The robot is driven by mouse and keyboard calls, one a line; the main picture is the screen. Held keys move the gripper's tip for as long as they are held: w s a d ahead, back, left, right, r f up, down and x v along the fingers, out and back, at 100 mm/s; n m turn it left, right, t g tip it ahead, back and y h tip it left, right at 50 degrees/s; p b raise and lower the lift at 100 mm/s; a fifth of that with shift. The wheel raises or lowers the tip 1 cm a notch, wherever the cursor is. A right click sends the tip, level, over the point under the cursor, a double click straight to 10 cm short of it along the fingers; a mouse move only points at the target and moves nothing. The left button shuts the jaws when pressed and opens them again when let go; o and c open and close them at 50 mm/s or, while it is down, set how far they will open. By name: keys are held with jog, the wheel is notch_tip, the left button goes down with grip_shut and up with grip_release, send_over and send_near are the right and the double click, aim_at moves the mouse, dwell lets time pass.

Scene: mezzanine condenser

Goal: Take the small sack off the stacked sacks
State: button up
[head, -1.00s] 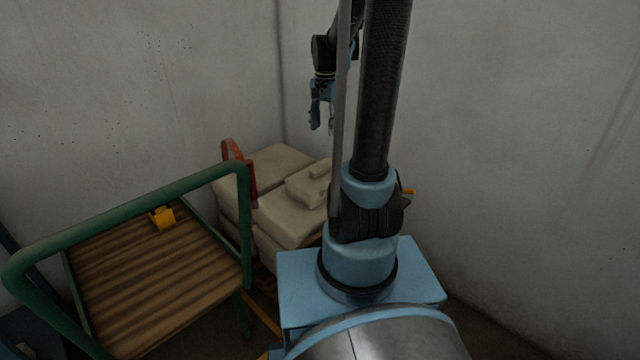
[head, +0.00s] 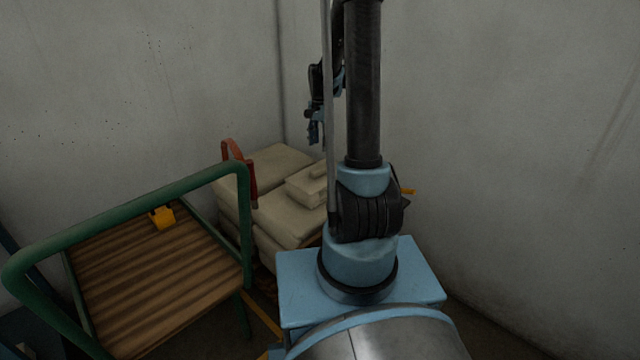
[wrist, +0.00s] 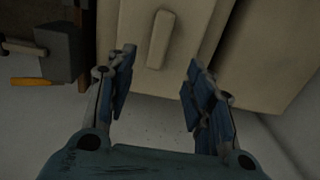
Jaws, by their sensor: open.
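The stacked sacks (head: 262,172) are beige and lie in the wall corner, partly hidden behind my arm in the head view. The small sack (head: 305,190) lies on top, with a raised ridge on its upper face; my arm hides its right end. In the wrist view the small sack (wrist: 205,35) fills the top middle, its ridge (wrist: 160,40) between the finger lines, with a larger sack (wrist: 275,45) to its right. My gripper (head: 314,132) hangs above the sacks, apart from them. Its fingers (wrist: 158,80) are open and empty.
A green-railed cart (head: 130,195) with a slatted wooden deck stands left, a yellow block (head: 162,217) on it. A red-orange tool (head: 232,152) stands beside the sacks. A grey block (wrist: 62,52) and an orange handle (wrist: 30,82) show left in the wrist view. Walls (head: 480,130) close the corner.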

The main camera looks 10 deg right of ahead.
aim_at(320, 167)
jog(key=shift+s+a+f, duration=0.1)
jog(key=shift+f, duration=2.6)
jog(key=shift+s+a+f, duration=0.1)
jog(key=shift+f, duration=2.55)
jog(key=shift+c, duration=0.5)
grip_shut()
